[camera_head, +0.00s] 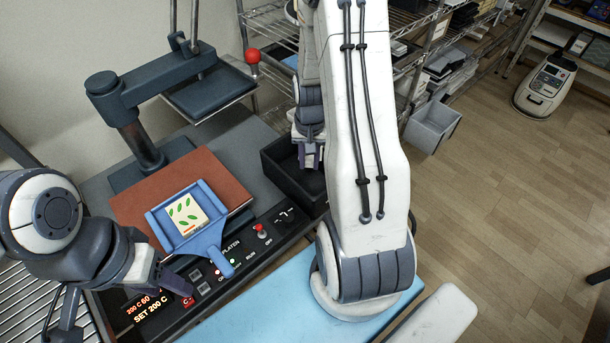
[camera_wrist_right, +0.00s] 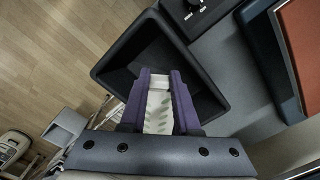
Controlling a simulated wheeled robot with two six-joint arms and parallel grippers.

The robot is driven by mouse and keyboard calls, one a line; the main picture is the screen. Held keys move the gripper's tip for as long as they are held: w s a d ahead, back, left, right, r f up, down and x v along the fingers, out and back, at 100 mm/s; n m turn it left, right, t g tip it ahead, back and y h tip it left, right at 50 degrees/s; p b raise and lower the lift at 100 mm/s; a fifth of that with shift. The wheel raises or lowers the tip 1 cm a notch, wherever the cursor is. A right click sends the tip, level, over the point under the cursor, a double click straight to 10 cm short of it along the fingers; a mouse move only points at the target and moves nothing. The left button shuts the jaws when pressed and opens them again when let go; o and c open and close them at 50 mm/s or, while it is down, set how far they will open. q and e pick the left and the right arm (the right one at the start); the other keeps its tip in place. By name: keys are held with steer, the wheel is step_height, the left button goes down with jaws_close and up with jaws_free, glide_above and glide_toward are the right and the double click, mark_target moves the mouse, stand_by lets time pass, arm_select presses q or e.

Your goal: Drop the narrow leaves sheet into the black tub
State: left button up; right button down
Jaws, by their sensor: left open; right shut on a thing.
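The black tub (camera_head: 283,178) stands at the right end of the grey press bench, partly hidden by my right arm. It also shows in the right wrist view (camera_wrist_right: 118,68). My right gripper (camera_head: 310,163) is over the tub, its purple fingers pointing down into the opening. I cannot tell whether the sheet touches the tub. My left gripper (camera_head: 180,286) is open near the blue tray's handle, over the control panel.
A blue handled tray (camera_head: 160,228) holds a square leaf-printed piece (camera_head: 187,214) on the brown platen pad (camera_head: 135,203). The press head (camera_head: 205,92) with a red-knobbed lever is at the back. A light blue mat (camera_head: 250,312) lies in front.

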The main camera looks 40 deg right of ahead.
arm_select(q)
step_height(320, 180, down, 3)
steer(key=shift+f+b, duration=0.1)
steer(key=shift+b, duration=1)
arm_select(e)
step_height(320, 180, down, 3)
steer(key=shift+f, duration=0.2)
steer(key=c, duration=0.6)
jaws_free()
steer(key=shift+o, duration=0.2)
steer(key=shift+r, duration=0.1)
arm_select(q)
steer(key=shift+r+p, duration=0.35)
steer(key=shift+r, duration=0.05)
arm_select(e)
step_height(320, 180, up, 10)
steer(key=shift+r, duration=0.15)
